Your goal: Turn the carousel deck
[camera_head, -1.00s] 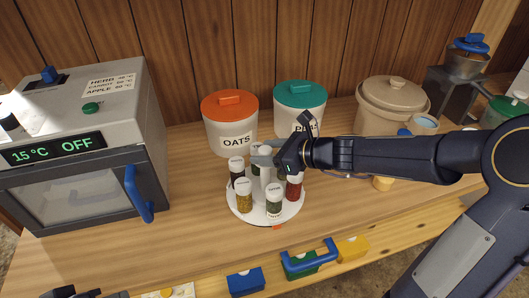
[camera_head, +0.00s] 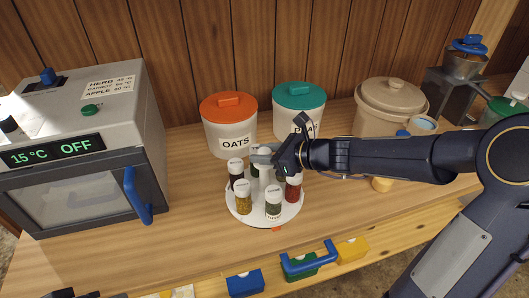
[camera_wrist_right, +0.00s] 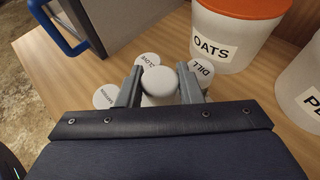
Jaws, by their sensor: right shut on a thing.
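The carousel deck (camera_head: 257,218) is a round white disc on the wooden counter in the head view, with several white-capped spice jars around its rim. A yellow-filled jar (camera_head: 243,198) and a dark green jar (camera_head: 273,203) stand at its front, and a red jar (camera_head: 293,188) stands at the right. My right gripper (camera_head: 262,155) reaches over the deck from the right. In the right wrist view its two fingers are shut on the white round central knob (camera_wrist_right: 159,80), with jar lids around it. Only a dark piece of what may be my left gripper (camera_head: 62,293) shows at the bottom left.
A dehydrator oven (camera_head: 80,150) with a blue handle stands at the left. The oats canister (camera_head: 229,130) and a green-lidded canister (camera_head: 299,112) stand close behind the deck. A beige crock (camera_head: 390,108) is farther right.

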